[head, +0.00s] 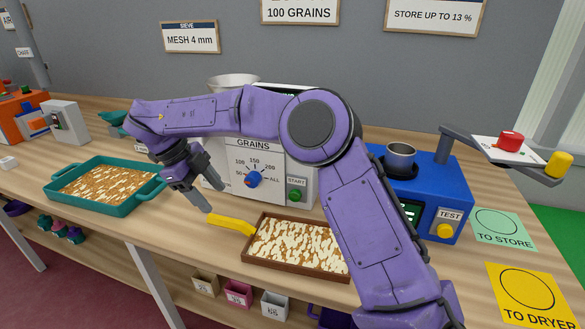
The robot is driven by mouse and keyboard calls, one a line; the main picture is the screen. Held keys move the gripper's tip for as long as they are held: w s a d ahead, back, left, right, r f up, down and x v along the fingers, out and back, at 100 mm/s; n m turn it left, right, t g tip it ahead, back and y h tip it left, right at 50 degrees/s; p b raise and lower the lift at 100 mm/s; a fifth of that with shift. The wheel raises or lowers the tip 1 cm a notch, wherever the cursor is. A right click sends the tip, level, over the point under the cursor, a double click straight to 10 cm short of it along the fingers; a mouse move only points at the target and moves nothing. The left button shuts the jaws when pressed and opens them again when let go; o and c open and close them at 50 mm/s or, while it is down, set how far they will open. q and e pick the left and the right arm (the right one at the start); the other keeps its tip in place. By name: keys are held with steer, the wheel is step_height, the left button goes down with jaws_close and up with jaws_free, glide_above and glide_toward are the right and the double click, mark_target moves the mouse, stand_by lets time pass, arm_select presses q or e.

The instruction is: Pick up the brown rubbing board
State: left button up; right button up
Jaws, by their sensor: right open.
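The brown rubbing board (290,269) lies flat on the wooden table in front of the grain counter. It has a brown rim, a pale speckled inner surface and a yellow handle (232,224) at its left. My right arm passes in front of its right end and hides part of it. My right gripper (213,198) is open and empty, pointing down just above and left of the yellow handle, and appears apart from it. My left gripper is not in view.
A teal tray (112,210) of grain stands at the left. Behind the board is the white grain counter (218,152) with a blue dial. A blue tester (455,205) with a metal cup, a green card (503,230) and a yellow card (525,292) are at the right.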

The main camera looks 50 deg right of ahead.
mark_target(233, 221)
steer(key=x, duration=1)
steer(key=shift+s+a+r, duration=0.1)
steer(key=shift+s+r, duration=0.05)
steer(key=shift+s, duration=0.2)
jaws_close()
